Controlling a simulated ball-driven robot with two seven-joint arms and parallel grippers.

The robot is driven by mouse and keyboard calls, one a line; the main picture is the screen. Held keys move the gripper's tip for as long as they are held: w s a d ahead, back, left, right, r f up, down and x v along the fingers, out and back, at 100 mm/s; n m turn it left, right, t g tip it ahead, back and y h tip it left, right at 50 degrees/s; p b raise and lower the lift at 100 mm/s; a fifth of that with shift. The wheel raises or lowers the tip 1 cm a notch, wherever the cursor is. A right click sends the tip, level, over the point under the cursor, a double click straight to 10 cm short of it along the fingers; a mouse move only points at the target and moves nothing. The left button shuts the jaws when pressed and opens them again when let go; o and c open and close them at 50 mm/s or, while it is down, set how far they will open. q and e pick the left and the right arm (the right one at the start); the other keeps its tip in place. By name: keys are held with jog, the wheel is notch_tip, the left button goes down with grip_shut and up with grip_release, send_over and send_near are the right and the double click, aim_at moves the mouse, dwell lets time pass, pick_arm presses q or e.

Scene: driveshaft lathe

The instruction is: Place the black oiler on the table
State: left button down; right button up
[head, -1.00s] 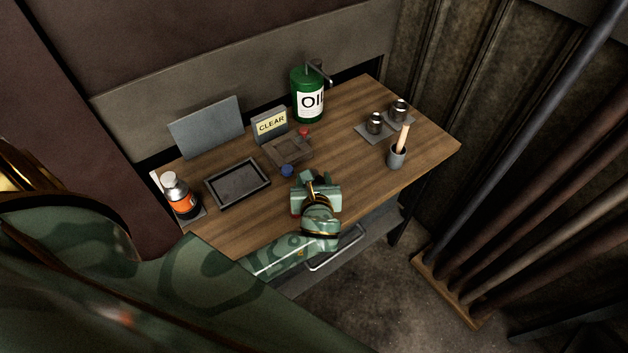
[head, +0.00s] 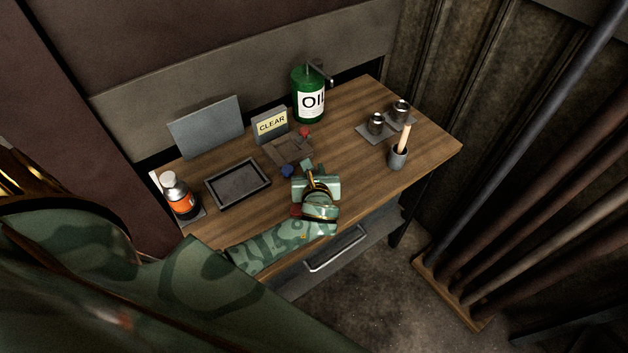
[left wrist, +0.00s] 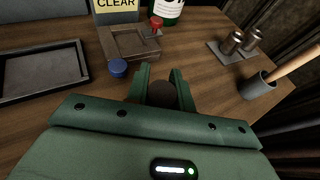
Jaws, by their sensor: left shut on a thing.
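My left gripper (head: 309,168) is over the middle of the table (head: 362,194), in front of a small brown-grey square stand (head: 287,150). In the left wrist view its two green fingers (left wrist: 162,76) are shut on a dark, round-topped thing, the black oiler (left wrist: 160,94). Most of the oiler is hidden by the gripper, and I cannot tell whether it touches the table. A blue cap (left wrist: 118,68) is left of the fingers and a red cap (left wrist: 156,22) is beyond them. My right gripper is not in view.
A black tray (head: 211,190) and an orange-labelled bottle (head: 181,202) are at left. A CLEAR sign (head: 270,125) and green OIL can (head: 309,98) stand behind. Two metal cups (head: 376,124) and a brush holder (head: 398,158) are at right. Wood between gripper and holder is clear.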

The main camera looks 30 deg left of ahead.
pick_arm(q)
jog(key=shift+s+d+f, duration=0.1)
jog(key=shift+s+f, duration=0.05)
jog(key=shift+f, duration=0.05)
